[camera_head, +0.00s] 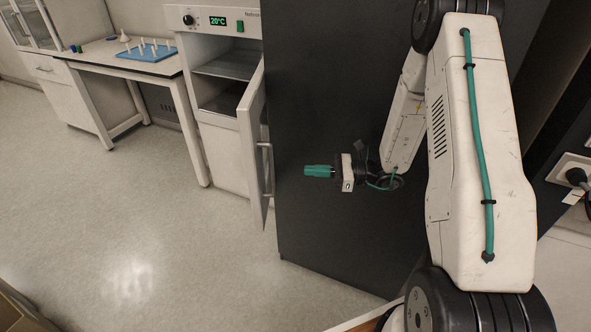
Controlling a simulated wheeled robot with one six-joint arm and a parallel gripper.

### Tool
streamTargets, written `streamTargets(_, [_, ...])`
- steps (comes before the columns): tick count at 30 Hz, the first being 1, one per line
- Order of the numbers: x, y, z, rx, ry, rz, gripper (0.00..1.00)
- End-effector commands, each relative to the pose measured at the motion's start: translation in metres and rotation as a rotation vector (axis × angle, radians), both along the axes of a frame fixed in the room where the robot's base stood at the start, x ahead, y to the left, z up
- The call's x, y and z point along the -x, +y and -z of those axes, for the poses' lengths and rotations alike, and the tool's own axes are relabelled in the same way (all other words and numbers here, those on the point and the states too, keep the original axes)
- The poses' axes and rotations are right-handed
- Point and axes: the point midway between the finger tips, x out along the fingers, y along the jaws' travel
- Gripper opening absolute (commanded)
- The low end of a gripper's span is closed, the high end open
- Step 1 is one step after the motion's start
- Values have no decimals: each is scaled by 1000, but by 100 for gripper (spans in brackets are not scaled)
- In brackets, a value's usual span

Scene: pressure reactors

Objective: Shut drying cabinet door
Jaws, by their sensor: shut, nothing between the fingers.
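The drying cabinet (186,40) is white, with a dark display reading 20°C and a knob on its top panel. Its door (251,150) stands open, swung out toward me on its right side. A vertical handle (266,170) is on the door's face. The cabinet's inside with shelves shows to the left of the door. My gripper (306,171), with green fingers, is shut and empty. It points left, to the right of the door handle and apart from it in the picture, in front of a dark panel.
A tall dark panel (330,90) stands right of the cabinet, behind my arm. A white table (110,65) with a blue pegged mat (148,54) is at the left. The grey floor (130,220) in front of the cabinet is clear. A socket with a plug (572,172) is at the right.

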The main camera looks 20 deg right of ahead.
Motion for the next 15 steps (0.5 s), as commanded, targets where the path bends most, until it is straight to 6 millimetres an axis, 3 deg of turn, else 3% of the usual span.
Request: streamTargets(15, [-42, 96, 0, 2, 0, -7, 0])
